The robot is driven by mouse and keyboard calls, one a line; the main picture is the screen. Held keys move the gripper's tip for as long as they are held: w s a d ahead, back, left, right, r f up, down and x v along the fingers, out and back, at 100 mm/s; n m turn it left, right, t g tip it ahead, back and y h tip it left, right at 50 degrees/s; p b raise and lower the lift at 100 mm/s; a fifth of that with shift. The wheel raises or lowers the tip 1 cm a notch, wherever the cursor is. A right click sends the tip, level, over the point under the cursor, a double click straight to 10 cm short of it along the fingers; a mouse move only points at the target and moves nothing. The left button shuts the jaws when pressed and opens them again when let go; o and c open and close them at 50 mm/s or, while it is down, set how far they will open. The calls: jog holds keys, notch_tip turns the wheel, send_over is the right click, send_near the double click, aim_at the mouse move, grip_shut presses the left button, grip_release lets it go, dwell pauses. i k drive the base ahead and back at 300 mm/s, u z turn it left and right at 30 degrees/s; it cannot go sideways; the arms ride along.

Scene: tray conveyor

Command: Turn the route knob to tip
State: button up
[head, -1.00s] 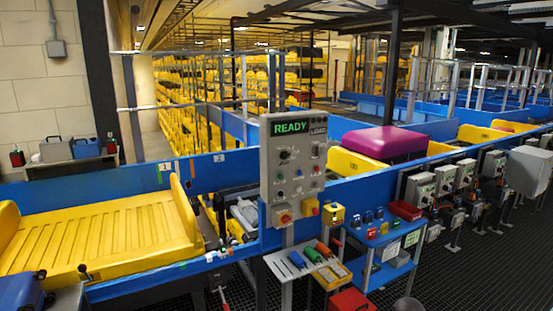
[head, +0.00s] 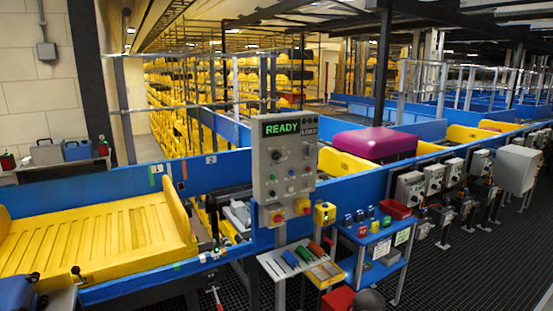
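The grey control panel (head: 262,190) stands upright on a post near the middle of the head view. A green READY display (head: 282,129) and a smaller dim display that seems to read LOAD (head: 309,126) are at its top. A black knob (head: 276,155) is on the upper left of its face, and a smaller dark control sits to its right. Several small coloured buttons are below. The labels are too small to read, so I cannot tell which is the route knob or where it points. My gripper is not in view.
A yellow tray (head: 100,240) lies on the blue conveyor at left. A blue tool stand (head: 377,240) is right of the panel. A dark rounded shape (head: 370,301) shows at the bottom edge. Dark grating floor lies at right.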

aim_at(275, 156)
jog(key=z, duration=0.05)
jog(key=i, duration=1)
jog(key=u, duration=0.05)
